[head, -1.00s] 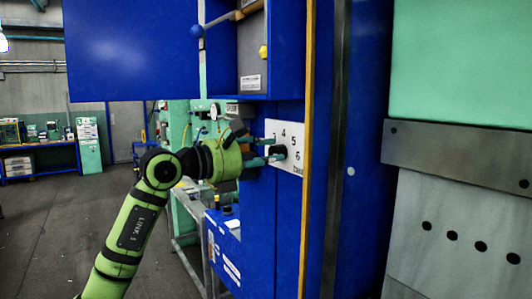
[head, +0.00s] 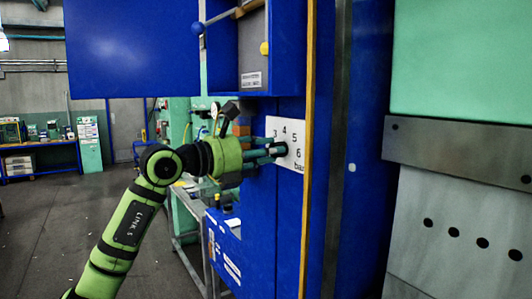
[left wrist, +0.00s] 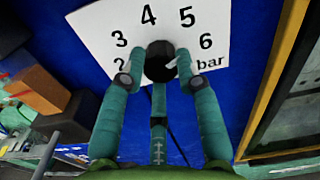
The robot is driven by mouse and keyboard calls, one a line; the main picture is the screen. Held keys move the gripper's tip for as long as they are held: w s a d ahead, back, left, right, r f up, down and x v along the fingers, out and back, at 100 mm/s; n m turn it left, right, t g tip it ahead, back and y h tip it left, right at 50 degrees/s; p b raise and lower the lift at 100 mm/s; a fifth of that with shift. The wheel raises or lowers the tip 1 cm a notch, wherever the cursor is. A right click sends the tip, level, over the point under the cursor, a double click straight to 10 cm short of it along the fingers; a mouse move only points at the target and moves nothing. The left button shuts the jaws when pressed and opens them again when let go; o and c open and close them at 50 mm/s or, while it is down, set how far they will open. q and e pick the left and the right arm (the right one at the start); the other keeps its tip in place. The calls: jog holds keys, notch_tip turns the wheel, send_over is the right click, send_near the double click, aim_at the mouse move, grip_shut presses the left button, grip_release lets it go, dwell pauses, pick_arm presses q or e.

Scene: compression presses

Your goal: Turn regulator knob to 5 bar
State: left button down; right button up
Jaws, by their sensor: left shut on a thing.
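The black regulator knob (left wrist: 158,60) sits on a white dial plate (left wrist: 100,25) marked 2 to 6 and "bar". In the left wrist view a light pointer mark on the knob is right of its centre, roughly toward the 6; its exact aim is hard to tell. My left gripper (left wrist: 158,70) is shut on the knob, with a finger on each side. In the head view the plate (head: 298,127) is on the blue press front, and my left gripper (head: 276,152) reaches it from the left, partly covering the knob and the low numbers. My right gripper is not in view.
The blue press cabinet (head: 258,200) stands behind the plate, with a yellow edge strip (head: 308,210) close on its right. A blue panel (head: 130,45) hangs above my left arm. Orange-brown blocks (left wrist: 45,92) show left of the gripper. The floor at left is clear.

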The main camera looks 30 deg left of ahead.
pick_arm(q)
jog(key=shift+s+a+r+n, duration=0.1)
jog(key=shift+r+n, duration=0.1)
jog(key=shift+n, duration=0.7)
jog(key=shift+a+r+n, duration=0.1)
jog(key=shift+r+n, duration=0.1)
jog(key=shift+n, duration=0.7)
jog(key=c, duration=1)
grip_release()
jog(key=shift+o, duration=0.5)
jog(key=shift+d+f, duration=0.1)
jog(key=shift+f, duration=0.1)
jog(key=v, duration=1.2)
